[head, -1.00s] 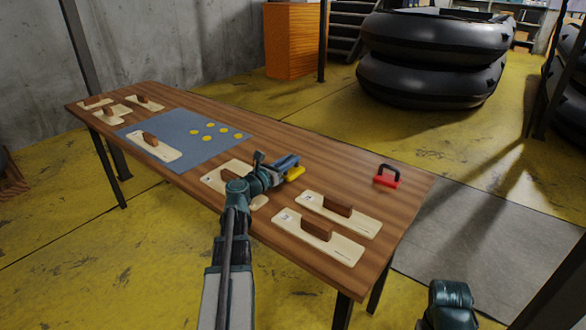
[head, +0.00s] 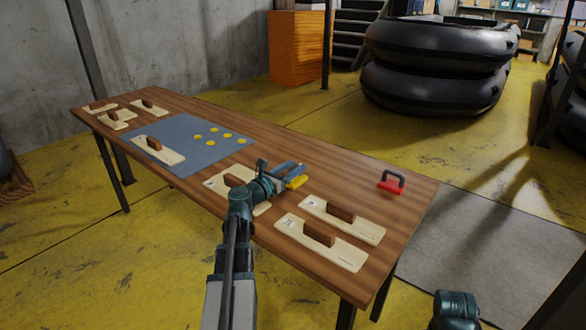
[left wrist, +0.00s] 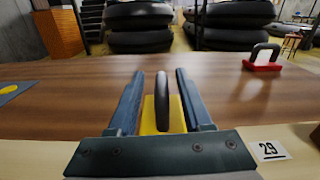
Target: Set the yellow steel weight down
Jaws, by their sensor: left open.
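The yellow steel weight (head: 297,183) is on the wooden table, near its middle and partly hidden by my left gripper (head: 291,172) in the head view. In the left wrist view the weight's yellow base (left wrist: 149,118) and upright dark handle (left wrist: 162,100) are between the two fingers of my left gripper (left wrist: 159,95). The fingers are open, with a gap on each side of the handle. The weight looks upright on the table top. My right gripper is not in view; only part of my right arm shows at the lower right.
A red weight with a dark handle (head: 391,183) stands to the right on the table (head: 335,165). Pale boards with brown handles (head: 320,242) lie near the front edge and far left. A blue-grey mat (head: 205,160) carries several yellow discs. Table beyond the gripper is clear.

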